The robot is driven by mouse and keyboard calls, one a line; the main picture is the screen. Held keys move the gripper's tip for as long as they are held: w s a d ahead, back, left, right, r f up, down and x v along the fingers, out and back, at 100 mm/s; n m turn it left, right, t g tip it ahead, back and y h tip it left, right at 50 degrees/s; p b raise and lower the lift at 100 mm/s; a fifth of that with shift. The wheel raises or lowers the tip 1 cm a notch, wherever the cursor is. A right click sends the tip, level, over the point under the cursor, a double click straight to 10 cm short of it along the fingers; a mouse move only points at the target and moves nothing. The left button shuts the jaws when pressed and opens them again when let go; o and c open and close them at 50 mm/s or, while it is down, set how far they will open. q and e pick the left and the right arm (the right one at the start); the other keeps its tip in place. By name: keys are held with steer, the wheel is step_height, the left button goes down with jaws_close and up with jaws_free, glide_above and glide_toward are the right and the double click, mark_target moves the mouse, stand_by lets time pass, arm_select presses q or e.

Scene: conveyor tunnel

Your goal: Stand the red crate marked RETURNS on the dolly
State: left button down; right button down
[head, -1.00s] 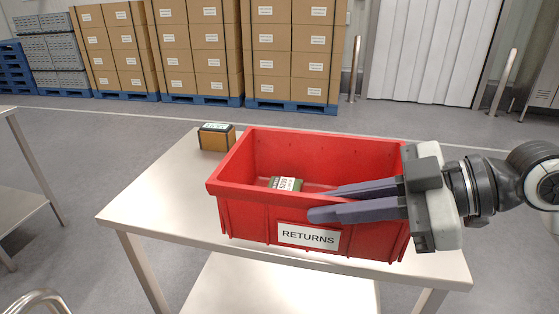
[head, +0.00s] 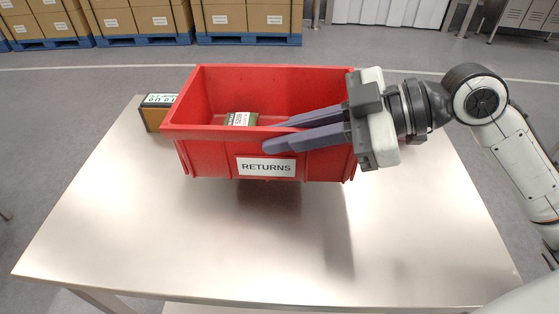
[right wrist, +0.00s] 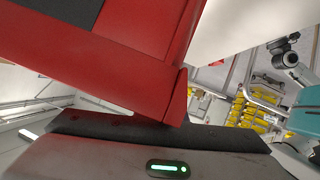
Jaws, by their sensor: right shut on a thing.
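The red crate (head: 215,150) with a white RETURNS label (head: 266,167) is in the upper middle of the head view, upright and held over the steel table; a shadow shows on the top below it. My right gripper (head: 272,136) is shut on the crate's near wall at the right, one finger inside and one outside. The crate's red wall (right wrist: 110,75) fills much of the right wrist view. A small dark green box (head: 241,119) with a white label lies inside the crate. The dolly is not in view, nor is my left gripper.
The steel table (head: 180,245) is bare in front of the crate. An orange-brown box (head: 153,118) with a dark top edge and label stands just left of the crate. Stacked cartons (head: 247,18) on blue pallets stand at the back, across open grey floor (head: 60,100).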

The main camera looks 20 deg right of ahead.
mark_target(281, 166)
steer(key=shift+w+f+b, duration=0.1)
steer(key=shift+f+b, duration=0.3)
steer(key=shift+f, duration=2.45)
steer(key=shift+f, duration=0.2)
steer(key=c, duration=1.8)
jaws_free()
